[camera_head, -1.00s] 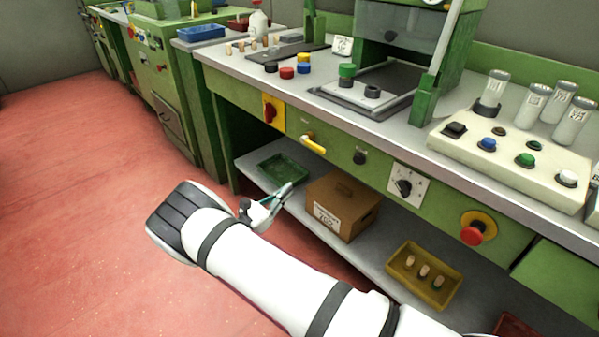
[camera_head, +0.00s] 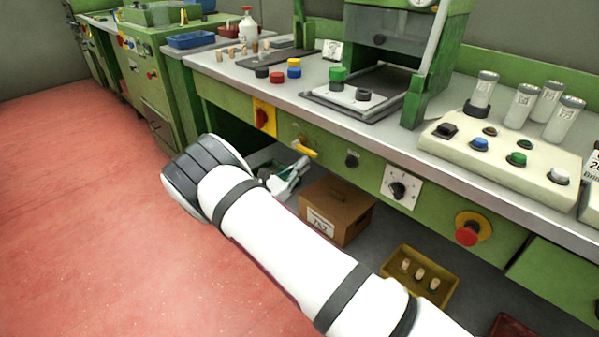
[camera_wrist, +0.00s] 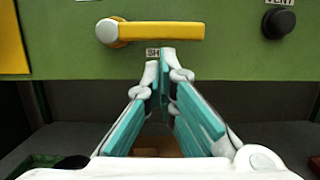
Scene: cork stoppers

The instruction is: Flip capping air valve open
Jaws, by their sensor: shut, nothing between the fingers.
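The air valve is a yellow lever (camera_head: 304,148) on the green front panel of the bench, between the red rotary switch and a black knob. Contact with the lever cannot be told. In the head view my gripper (camera_head: 300,168) shows below and left of the lever, partly hidden by my arm.
A red switch on a yellow plate (camera_head: 263,116) is left of the lever. A black knob (camera_head: 352,159), a dial on a white plate (camera_head: 400,188) and a red emergency button (camera_head: 468,233) are to the right. A cardboard box (camera_head: 337,207) and yellow tray (camera_head: 419,275) sit on the lower shelf.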

